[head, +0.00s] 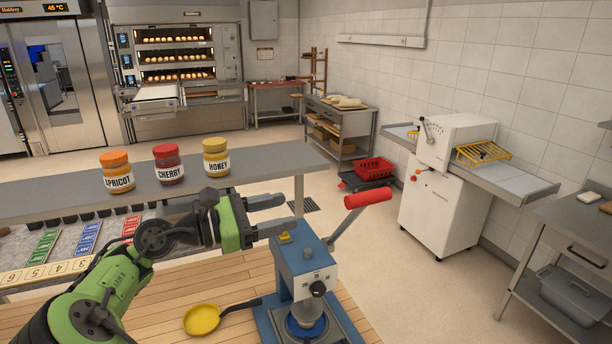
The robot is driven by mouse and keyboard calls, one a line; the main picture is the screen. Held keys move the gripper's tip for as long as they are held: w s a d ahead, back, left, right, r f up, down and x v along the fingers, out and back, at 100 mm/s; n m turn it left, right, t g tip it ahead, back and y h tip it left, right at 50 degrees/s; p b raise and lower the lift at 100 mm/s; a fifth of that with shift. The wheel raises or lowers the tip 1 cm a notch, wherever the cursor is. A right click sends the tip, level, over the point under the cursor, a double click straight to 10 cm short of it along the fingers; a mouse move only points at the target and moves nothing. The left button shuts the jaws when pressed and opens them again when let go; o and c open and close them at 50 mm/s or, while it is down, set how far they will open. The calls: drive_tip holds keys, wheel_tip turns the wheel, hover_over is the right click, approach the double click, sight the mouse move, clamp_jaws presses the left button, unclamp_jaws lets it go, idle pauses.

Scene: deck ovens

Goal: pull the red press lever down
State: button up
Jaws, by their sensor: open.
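The press is a blue and grey machine (303,268) on the wooden worktop. Its lever is a metal bar with a red grip (368,198), rising up to the right from the press's side. A small bowl-like part (306,317) sits under the press head. My gripper (278,214) is open, its two grey fingers pointing right, above and just behind the press head. The fingertips are to the left of the red grip and apart from it in the picture. I see nothing between the fingers.
A yellow pan (202,319) lies left of the press. Behind my arm, a grey shelf (60,189) carries apricot (117,172), cherry (168,164) and honey (216,157) jars. Floor right of the lever is open, up to a white dough machine (440,205).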

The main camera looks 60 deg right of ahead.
drive_tip(key=b, duration=0.1)
approach(357, 199)
drive_tip(key=x, duration=0.7)
drive_tip(key=w+d+f+b+x, duration=0.1)
drive_tip(key=x, duration=0.3)
drive_tip(key=shift+a, duration=0.1)
drive_tip(key=shift+w, duration=0.15)
drive_tip(key=shift+c, duration=0.3)
clamp_jaws()
